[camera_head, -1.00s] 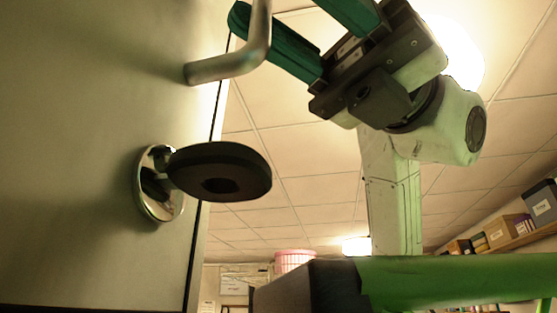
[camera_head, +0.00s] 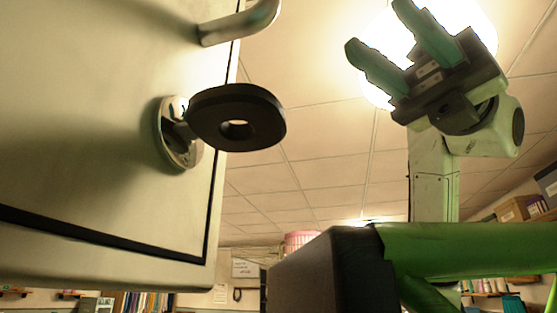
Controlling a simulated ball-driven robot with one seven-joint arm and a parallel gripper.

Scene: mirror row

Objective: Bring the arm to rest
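My gripper (camera_head: 378,24) is at the upper right, in front of a bright ceiling lamp. Its two green fingers point up and to the left and stand apart with nothing between them. It is clear of the door (camera_head: 90,120) on the left. The door carries a metal lever handle (camera_head: 240,24) at the top edge of the view. Below the handle, a black ring-shaped key head (camera_head: 262,122) sticks out from a round lock plate (camera_head: 170,150). My gripper touches neither of them.
Shelves with books (camera_head: 145,302) stand at the lower left, beyond the door. A box (camera_head: 512,209) sits on a shelf at the right. A pink basket (camera_head: 299,241) shows in the background. The space between my gripper and the door looks free.

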